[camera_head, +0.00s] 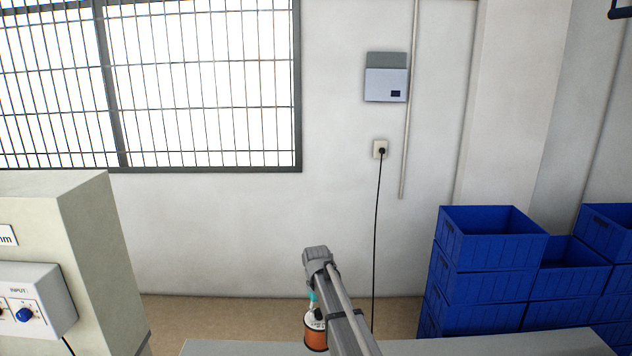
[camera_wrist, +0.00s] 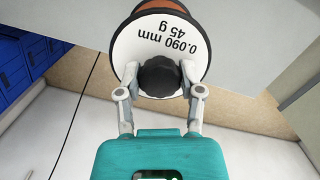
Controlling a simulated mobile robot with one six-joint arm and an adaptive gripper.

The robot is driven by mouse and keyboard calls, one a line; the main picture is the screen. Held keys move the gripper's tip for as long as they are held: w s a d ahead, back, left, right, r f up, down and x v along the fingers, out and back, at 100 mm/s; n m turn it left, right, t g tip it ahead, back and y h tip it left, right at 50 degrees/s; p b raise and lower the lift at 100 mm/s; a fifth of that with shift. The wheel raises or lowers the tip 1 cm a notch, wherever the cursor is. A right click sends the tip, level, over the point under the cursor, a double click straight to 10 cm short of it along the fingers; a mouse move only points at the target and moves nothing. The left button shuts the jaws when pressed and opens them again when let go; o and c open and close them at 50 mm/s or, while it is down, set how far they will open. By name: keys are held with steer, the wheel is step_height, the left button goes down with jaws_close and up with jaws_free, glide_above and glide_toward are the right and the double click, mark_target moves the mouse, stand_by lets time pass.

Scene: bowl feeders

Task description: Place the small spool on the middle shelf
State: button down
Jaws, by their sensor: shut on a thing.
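The small spool (camera_head: 316,334) has a copper-orange winding and white end faces. It is low in the middle of the head view, partly hidden by my arm. In the wrist view the spool (camera_wrist: 160,42) fills the top middle, its white face marked "0.090 mm 45 g". My gripper (camera_wrist: 160,82) has its two fingers on either side of the dark hub on that face, shut on it. In the head view my gripper (camera_head: 312,303) shows only in part, just above the spool. No shelf can be made out in either view.
A grey surface (camera_head: 480,346) runs along the bottom of the head view. Blue crates (camera_head: 480,270) are stacked at the right. A beige machine (camera_head: 60,225) with an input box (camera_head: 30,300) stands at the left. A black cable (camera_head: 376,240) hangs on the back wall.

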mark_target(319, 343)
steer(key=shift+f+b, duration=6.7)
steer(key=shift+f, duration=0.25)
steer(key=shift+r, duration=0.1)
step_height(319, 343, up, 14)
steer(key=p, duration=1.4)
step_height(319, 343, down, 14)
steer(key=b, duration=1.4)
